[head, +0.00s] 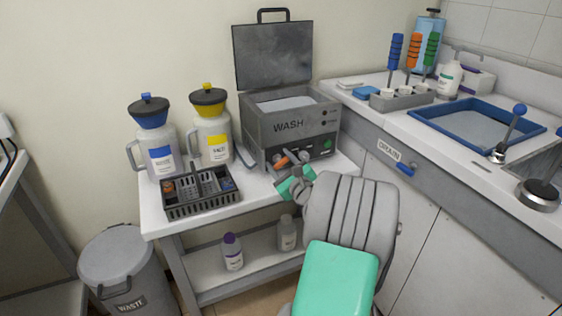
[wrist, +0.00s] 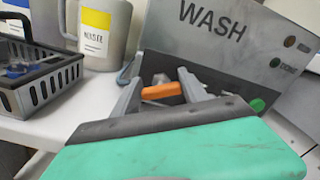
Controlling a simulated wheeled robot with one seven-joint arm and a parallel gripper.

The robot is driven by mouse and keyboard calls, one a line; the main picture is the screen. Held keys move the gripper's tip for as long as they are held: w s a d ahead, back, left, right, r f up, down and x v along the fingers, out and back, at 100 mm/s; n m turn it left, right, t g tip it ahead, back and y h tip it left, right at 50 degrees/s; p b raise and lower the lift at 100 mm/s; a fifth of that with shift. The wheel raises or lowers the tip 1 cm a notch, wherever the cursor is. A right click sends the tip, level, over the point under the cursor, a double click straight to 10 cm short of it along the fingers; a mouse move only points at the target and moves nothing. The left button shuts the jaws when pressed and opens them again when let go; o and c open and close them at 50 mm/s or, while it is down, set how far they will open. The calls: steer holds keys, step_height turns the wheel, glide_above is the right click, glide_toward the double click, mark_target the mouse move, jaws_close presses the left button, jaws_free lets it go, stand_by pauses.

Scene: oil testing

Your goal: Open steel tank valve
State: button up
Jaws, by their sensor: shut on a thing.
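The steel tank (head: 290,130) marked WASH stands on the white table with its lid raised; its front also shows in the wrist view (wrist: 225,50). The valve's orange handle (head: 281,162) is at the lower front of the tank. In the wrist view the orange handle (wrist: 161,91) lies sideways between the fingers of my gripper (wrist: 160,88). In the head view my gripper (head: 291,172) is at the tank's front, partly hidden by my arm. It is shut on the handle. The valve body behind is mostly hidden.
A black basket (head: 200,196) stands left of the tank on the table (head: 152,222). Two jugs, blue-topped (head: 160,155) and yellow-topped (head: 212,140), stand behind it. The counter with a blue-rimmed basin (head: 440,115) is to the right. A waste bin (head: 118,265) stands at lower left.

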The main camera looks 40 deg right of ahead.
steer(key=n, duration=0.2)
steer(key=n+b, duration=0.1)
steer(key=n, duration=0.1)
steer(key=n+b, duration=0.1)
steer(key=n, duration=0.1)
steer(key=shift+a+f, duration=0.15)
steer(key=shift+f, duration=0.2)
steer(key=n+b, duration=0.2)
steer(key=n, duration=0.3)
steer(key=shift+f+n+b, duration=0.1)
steer(key=shift+n+b, duration=0.25)
steer(key=shift+n, duration=0.05)
steer(key=o, duration=1.4)
steer(key=p+v, duration=0.1)
steer(key=v, duration=0.6)
steer(key=shift+s+a, duration=0.2)
steer(key=shift+s, duration=0.2)
